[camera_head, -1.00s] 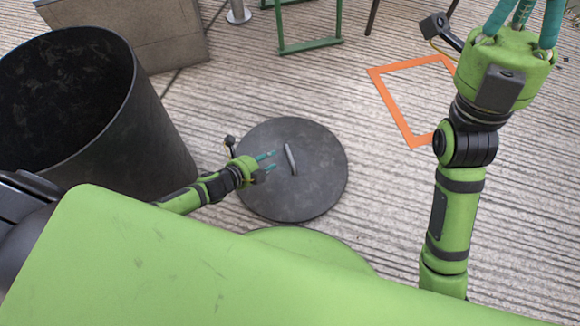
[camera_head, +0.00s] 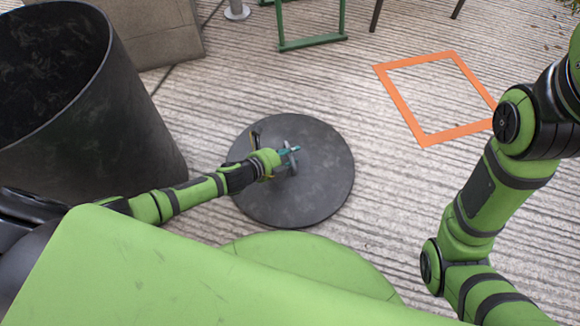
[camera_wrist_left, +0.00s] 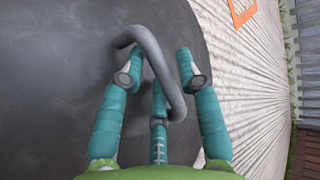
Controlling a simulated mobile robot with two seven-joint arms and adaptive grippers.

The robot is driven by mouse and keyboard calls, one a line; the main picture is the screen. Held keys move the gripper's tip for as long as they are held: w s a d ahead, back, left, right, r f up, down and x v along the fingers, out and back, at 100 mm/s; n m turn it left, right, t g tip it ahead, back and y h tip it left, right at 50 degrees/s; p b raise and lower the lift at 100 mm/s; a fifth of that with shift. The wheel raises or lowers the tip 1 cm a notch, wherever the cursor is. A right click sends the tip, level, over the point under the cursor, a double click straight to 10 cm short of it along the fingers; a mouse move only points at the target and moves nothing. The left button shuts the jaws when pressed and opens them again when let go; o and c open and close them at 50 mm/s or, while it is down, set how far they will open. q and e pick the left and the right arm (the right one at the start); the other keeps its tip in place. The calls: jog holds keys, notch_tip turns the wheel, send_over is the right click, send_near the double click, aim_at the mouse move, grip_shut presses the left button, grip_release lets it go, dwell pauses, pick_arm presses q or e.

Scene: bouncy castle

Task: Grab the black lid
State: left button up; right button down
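The round black lid (camera_head: 318,190) lies flat on the ribbed ground in front of my base. Its grey bar handle (camera_wrist_left: 160,68) arches up from its middle; it also shows in the head view (camera_head: 292,160). My left gripper (camera_head: 286,153) is at the handle, above the lid. In the left wrist view its teal fingers (camera_wrist_left: 160,90) are spread apart on both sides of the handle, with gaps visible, so it is not closed on it. My right gripper is outside the head view; only the right arm shows at the right edge.
A large black bin (camera_head: 120,110) stands open at the left, close to my left arm. An orange square outline (camera_head: 402,108) lies on the ground at the upper right. A green metal frame (camera_head: 312,43) and a grey block (camera_head: 160,35) stand at the back.

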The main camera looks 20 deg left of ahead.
pick_arm(q)
jog(key=shift+w, duration=0.1)
grip_shut()
